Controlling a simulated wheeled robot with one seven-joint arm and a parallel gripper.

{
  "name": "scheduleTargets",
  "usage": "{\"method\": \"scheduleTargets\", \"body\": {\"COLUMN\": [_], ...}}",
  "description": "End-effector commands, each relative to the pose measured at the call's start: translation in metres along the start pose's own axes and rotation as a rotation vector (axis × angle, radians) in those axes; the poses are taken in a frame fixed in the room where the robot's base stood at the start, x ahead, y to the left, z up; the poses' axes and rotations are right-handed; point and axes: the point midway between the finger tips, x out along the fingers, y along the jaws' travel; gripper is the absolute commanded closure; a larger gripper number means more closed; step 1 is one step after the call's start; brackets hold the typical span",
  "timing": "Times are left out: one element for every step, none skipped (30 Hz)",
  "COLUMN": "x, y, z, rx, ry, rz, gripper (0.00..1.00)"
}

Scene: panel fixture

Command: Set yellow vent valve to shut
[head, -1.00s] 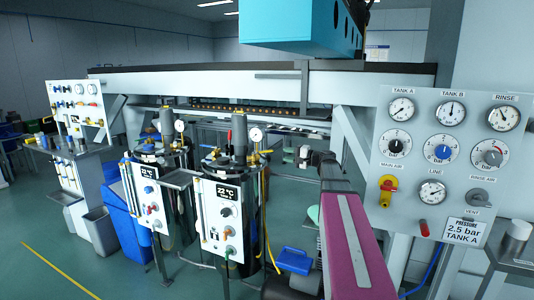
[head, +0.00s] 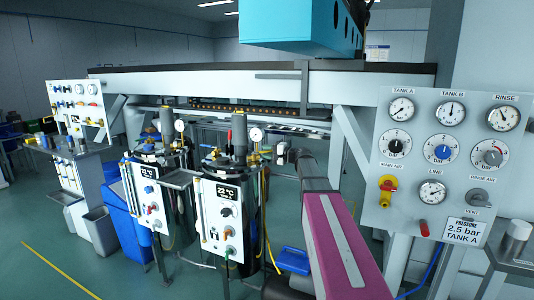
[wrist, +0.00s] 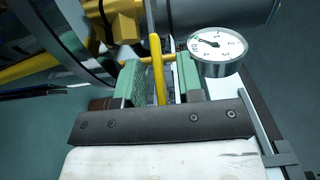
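In the wrist view a thin yellow lever (wrist: 157,72) runs between the two green fingertips of my gripper (wrist: 159,82). The fingers stand apart, with a small gap visible on each side of the lever. A gold-yellow hexagonal fitting (wrist: 121,22) sits just beyond it. In the head view a small yellow handle (head: 266,152) shows at the top of the nearer tank, below the round gauge (head: 256,134). My arm reaches toward that tank; my gripper cannot be made out there. Which valve position the lever marks cannot be told.
A round pressure gauge (wrist: 217,45) stands close to the right finger in the wrist view. A yellow bar (wrist: 28,69) lies at the left. In the head view a gauge panel (head: 440,165) stands right of my arm. A second tank (head: 160,205) stands further left.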

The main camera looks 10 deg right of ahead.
Motion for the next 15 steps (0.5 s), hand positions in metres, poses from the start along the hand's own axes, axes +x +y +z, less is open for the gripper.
{"method": "scheduleTargets", "body": {"x": [-0.0002, -0.0002, -0.0003, -0.0003, -0.0003, -0.0003, -0.0004, -0.0004, -0.0004, -0.0004, -0.0005, -0.0006, -0.0007, -0.0008, -0.0011], "y": [0.0, 0.0, 0.0, 0.0, 0.0, 0.0001, 0.0001, 0.0001, 0.0001, 0.0001, 0.0001, 0.0001, 0.0001, 0.0002, 0.0002], "z": [0.0, 0.0, 0.0, 0.0, 0.0, 0.0, 0.0, 0.0001, 0.0001, 0.0001, 0.0001, 0.0002, 0.0004, 0.0007, 0.0013], "rx": [0.0, 0.0, 0.0, 0.0, 0.0, 0.0, 0.0, 0.0, 0.0, 0.0, 0.0, 0.0, 0.0, 0.0, 0.0], "ry": [0.0, 0.0, 0.0, 0.0, 0.0, 0.0, 0.0, 0.0, 0.0, 0.0, 0.0, 0.001, 0.003, 0.005, 0.01], "rz": [0.0, 0.0, 0.0, 0.0, 0.0, 0.0, 0.0, 0.0, 0.0, 0.0, 0.0, 0.0, 0.0, 0.0, 0.0], "gripper": [0.66, 0.66, 0.69, 0.79, 0.89, 1.0, 1.0, 1.0, 1.0, 1.0, 1.0, 1.0, 1.0, 1.0, 1.0]}}
